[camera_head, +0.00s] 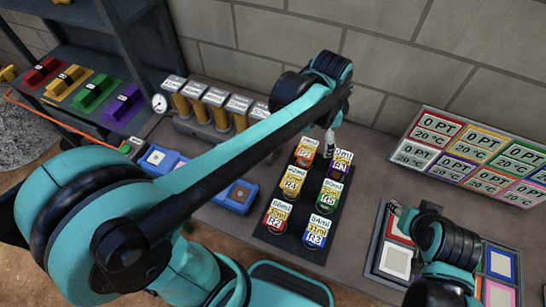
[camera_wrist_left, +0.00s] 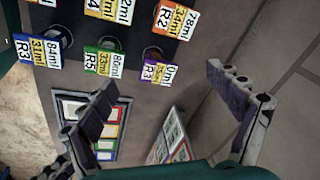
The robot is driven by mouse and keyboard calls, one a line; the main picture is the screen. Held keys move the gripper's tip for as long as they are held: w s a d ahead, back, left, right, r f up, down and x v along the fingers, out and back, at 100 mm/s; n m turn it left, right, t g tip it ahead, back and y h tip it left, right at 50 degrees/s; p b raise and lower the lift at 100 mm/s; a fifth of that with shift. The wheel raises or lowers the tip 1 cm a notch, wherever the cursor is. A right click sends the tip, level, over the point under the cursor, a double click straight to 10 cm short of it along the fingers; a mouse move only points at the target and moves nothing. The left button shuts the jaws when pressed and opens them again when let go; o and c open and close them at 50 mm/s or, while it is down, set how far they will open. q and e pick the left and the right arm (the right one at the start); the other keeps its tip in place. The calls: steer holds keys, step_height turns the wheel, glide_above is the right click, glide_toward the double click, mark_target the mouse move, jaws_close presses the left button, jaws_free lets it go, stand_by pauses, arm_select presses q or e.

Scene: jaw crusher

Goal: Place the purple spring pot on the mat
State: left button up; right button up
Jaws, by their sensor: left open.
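The purple pot (camera_head: 335,170) stands upright at the back right of a dark mat (camera_head: 283,242), among several labelled pots. It also shows in the left wrist view (camera_wrist_left: 152,54), behind its label reading 0ml. My left gripper (camera_head: 328,141) is behind the pots, close to the purple one, and partly hidden by its own arm. In the left wrist view its fingers (camera_wrist_left: 168,108) are wide apart with nothing between them, and the purple pot lies beyond them. My right gripper (camera_head: 402,212) is at the right above a tray of coloured squares; its jaws are not clear.
The tray of coloured squares (camera_head: 372,263) lies on the table at the right. Above it stands a sloped board of readouts (camera_head: 470,157). Yellow cylinders (camera_head: 208,108) stand at the back left. Blue boxes (camera_head: 240,197) lie left of the mat. A shelf with coloured blocks (camera_head: 85,92) is far left.

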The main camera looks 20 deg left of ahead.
arm_select(q)
steer(key=s+a+f+n+t, duration=0.1)
steer(key=s+a+n+t, duration=0.3)
steer(key=s+a+n, duration=0.6)
steer(key=s+n, duration=0.2)
steer(key=shift+s+a+f+t+y, duration=0.25)
steer(key=shift+s+f+t+y, duration=0.05)
steer(key=shift+s+f+t, duration=0.1)
